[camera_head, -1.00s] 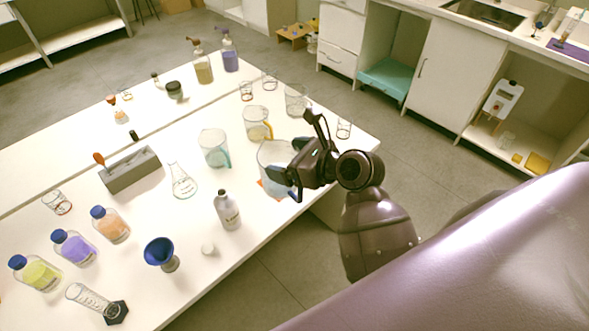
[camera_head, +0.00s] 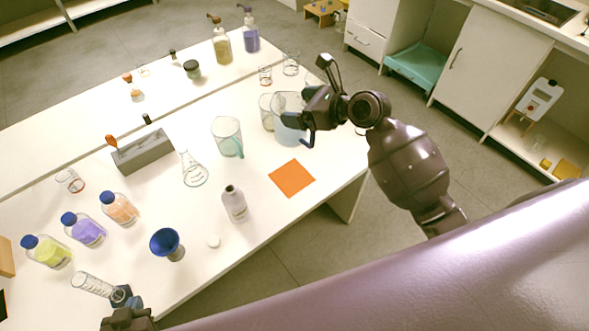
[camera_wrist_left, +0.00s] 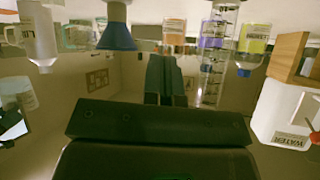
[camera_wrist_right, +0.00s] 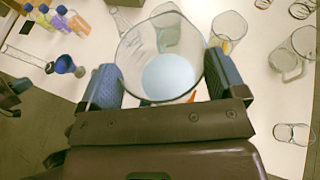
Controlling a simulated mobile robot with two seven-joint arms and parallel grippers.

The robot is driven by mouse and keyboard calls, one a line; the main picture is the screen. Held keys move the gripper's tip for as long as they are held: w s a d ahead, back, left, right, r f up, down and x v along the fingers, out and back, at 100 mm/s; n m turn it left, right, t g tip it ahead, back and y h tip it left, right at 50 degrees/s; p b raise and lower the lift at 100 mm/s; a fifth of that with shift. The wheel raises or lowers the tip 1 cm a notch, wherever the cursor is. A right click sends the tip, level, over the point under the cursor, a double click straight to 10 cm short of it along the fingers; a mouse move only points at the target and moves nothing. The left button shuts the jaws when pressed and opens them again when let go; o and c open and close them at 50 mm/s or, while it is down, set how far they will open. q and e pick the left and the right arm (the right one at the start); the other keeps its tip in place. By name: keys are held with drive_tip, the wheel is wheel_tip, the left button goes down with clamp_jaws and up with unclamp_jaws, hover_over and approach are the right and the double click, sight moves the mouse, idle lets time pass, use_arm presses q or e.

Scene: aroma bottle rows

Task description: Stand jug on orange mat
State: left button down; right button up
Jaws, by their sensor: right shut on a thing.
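The orange mat (camera_head: 292,178) lies bare and flat near the table's right front edge. A clear jug (camera_head: 288,104) with a pale blue lower part is in my right gripper (camera_head: 306,122), beyond the mat. In the right wrist view the jug (camera_wrist_right: 160,55) is between the two fingers (camera_wrist_right: 165,88), its wide mouth facing the camera. A sliver of orange shows under it there. I cannot tell its height above the table. My left gripper (camera_head: 122,298) is low at the front left; in the left wrist view its fingers (camera_wrist_left: 164,75) are together and empty.
A jug with a teal handle (camera_head: 227,137) and a flask (camera_head: 192,170) stand left of the held jug. A grey bottle (camera_head: 234,203) stands left of the mat. A blue funnel (camera_head: 166,243) and a measuring cylinder (camera_head: 92,284) are front left. Beakers (camera_head: 291,63) stand behind.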

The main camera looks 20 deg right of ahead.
use_arm(q)
drive_tip(key=b+x, duration=0.1)
drive_tip(key=b, duration=0.1)
drive_tip(key=shift+w+d+f+b, duration=0.1)
drive_tip(key=shift+w+f+b, duration=0.15)
drive_tip(key=shift+b, duration=0.1)
drive_tip(key=shift+w+d+f+t+b, duration=0.1)
drive_tip(key=shift+w+f+t+b, duration=0.2)
drive_tip(key=shift+f+b, duration=0.4)
use_arm(e)
wheel_tip(320, 180, down, 19)
drive_tip(key=shift+f, duration=0.25)
drive_tip(key=o, duration=1.1)
use_arm(q)
drive_tip(key=shift+s, duration=0.2)
drive_tip(key=shift+s, duration=0.1)
use_arm(e)
drive_tip(key=shift+r, duration=0.15)
